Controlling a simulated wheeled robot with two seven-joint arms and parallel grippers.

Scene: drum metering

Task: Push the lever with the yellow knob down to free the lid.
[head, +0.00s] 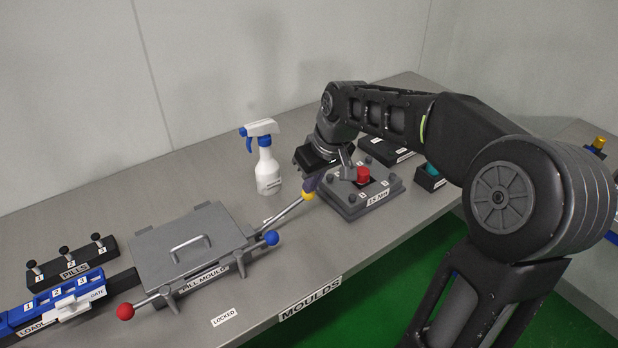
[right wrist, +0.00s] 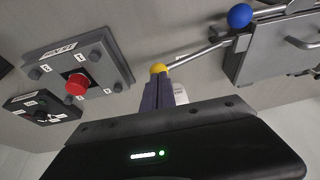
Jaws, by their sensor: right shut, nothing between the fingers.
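The pill mould (head: 190,245) is a grey box with a closed lid and a bar handle. A lever (head: 288,211) runs from its right side and ends in a yellow knob (head: 309,196). The yellow knob also shows in the right wrist view (right wrist: 158,69), right at the fingertips. My right gripper (head: 311,185) has purple fingers, shut and empty, pointing down over the yellow knob. In the right wrist view the gripper (right wrist: 158,84) partly overlaps the knob; I cannot tell whether they touch. My left gripper is not in view.
A blue-knob lever (head: 271,238) and a red-knob lever (head: 126,311) are on the mould's front side. A spray bottle (head: 267,172) stands behind the gripper. A grey plate with a red button (head: 363,175) lies to its right. A "LOCKED" label (head: 224,317) lies in front.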

